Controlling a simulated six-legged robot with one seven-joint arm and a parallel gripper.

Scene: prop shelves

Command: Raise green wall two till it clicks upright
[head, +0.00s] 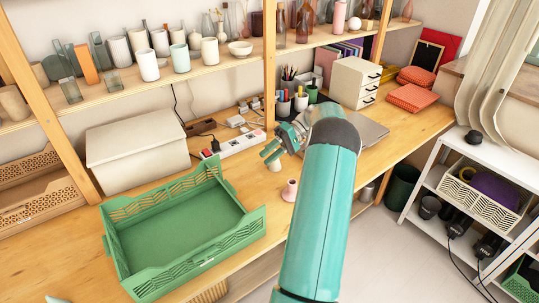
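A green crate (190,262) with lattice walls sits on the wooden desk at the lower left. Its back wall (165,192) and front wall (205,256) stand up. The short left and right sides look lower, and I cannot tell whether those walls lie folded. No number shows on any wall, so I cannot tell which is wall two. My gripper (272,158) is above the desk, right of the crate's back right corner and apart from it. Its fingers are small and partly hidden by my arm, so their opening is unclear.
A small pink vase (290,190) stands on the desk right of the crate. A white box (138,150) and a power strip (236,145) are behind it. A wooden shelf post (50,110) rises at the left. Desk between crate and vase is clear.

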